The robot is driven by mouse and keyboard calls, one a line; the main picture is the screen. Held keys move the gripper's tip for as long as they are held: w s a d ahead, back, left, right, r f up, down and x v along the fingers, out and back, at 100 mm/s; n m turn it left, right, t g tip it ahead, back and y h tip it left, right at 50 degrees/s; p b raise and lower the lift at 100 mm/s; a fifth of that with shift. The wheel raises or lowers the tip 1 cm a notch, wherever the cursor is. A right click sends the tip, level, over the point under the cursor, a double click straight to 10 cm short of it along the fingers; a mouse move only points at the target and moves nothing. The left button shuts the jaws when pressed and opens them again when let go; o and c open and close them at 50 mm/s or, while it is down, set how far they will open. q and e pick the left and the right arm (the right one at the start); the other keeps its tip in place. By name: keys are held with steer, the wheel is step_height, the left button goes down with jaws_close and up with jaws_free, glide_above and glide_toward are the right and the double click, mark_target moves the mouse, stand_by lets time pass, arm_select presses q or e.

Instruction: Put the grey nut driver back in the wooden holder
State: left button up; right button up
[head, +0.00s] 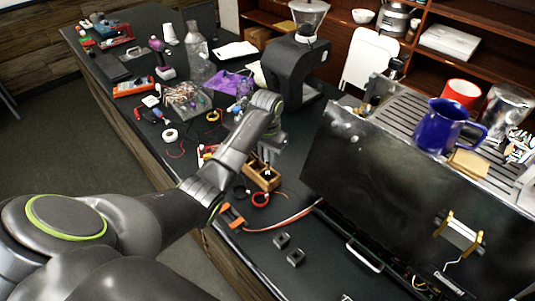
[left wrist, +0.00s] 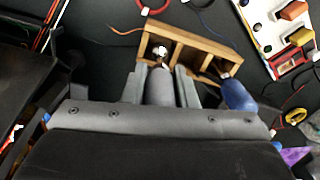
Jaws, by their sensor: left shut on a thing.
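The wooden holder (head: 262,178) stands on the dark bench left of the large black machine. It also shows in the left wrist view (left wrist: 200,40), with divided compartments. My left gripper (left wrist: 161,78) is shut on the grey nut driver (left wrist: 160,90), gripping its handle just beside the holder in that view. The driver's metal end points at the left compartment; I cannot tell how deep it sits. A blue-handled tool (left wrist: 237,95) is at the holder's right end. In the head view my left gripper (head: 268,155) hangs over the holder and hides the driver. My right gripper is not in view.
The black machine (head: 375,170) stands close to the right, with a blue jug (head: 442,127) on top. Near the holder lie a red ring (head: 260,199), an orange-handled tool (head: 231,217) and two small dark blocks (head: 295,257). A white organizer with coloured pieces (left wrist: 290,35) lies beside the holder.

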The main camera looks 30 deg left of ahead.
arm_select(q)
steer(key=shift+f+b, duration=0.5)
steer(key=shift+f, duration=1.05)
steer(key=o, duration=1.5)
steer(key=shift+r+p, duration=1.05)
steer(key=shift+r, duration=2.5)
steer(key=shift+s+f, duration=0.1)
